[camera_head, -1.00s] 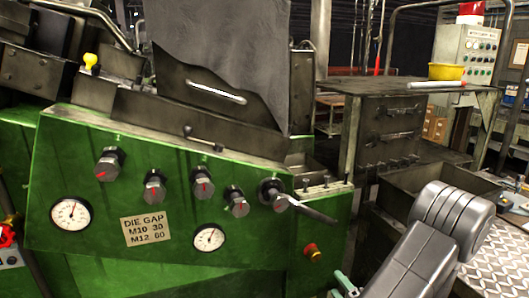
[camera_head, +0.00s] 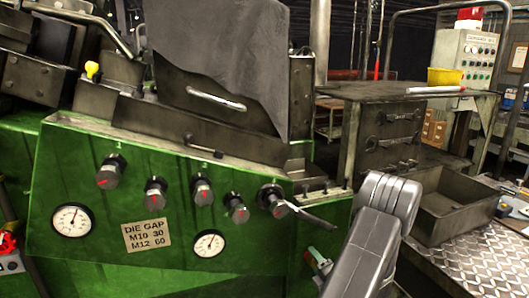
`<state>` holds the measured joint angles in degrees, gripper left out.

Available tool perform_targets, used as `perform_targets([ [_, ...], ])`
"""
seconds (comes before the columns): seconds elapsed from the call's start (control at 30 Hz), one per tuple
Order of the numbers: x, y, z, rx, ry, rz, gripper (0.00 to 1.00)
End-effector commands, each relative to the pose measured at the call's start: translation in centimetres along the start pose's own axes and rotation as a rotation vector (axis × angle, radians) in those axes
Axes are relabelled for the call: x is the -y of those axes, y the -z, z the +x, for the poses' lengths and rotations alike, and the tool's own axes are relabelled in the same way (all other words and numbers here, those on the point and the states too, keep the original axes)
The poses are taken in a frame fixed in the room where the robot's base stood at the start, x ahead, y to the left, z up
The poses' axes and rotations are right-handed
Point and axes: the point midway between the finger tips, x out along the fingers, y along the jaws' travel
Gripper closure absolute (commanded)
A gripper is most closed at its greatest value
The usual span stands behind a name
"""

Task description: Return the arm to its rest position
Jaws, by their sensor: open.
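My grey arm (camera_head: 370,235) rises from the bottom edge, right of centre in the head view, with a bent rounded joint at its top. It stands in front of the right end of the green machine panel (camera_head: 150,190). A small teal and red piece shows just left of my arm, near the panel's lower right corner; I cannot tell what it is. My gripper's jaws cannot be made out.
The panel carries several knobs, two gauges, and a lever handle (camera_head: 308,216) close to my arm. A dark metal tray (camera_head: 455,222) stands to the right by a tread-plate floor (camera_head: 470,262).

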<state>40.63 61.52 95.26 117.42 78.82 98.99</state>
Motion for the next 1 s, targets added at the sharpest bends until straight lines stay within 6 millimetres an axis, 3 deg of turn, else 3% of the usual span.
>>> perform_targets([
  [1.0, 0.14, 0.08, -0.03, 0.0, -0.001, -0.937, 0.41],
])
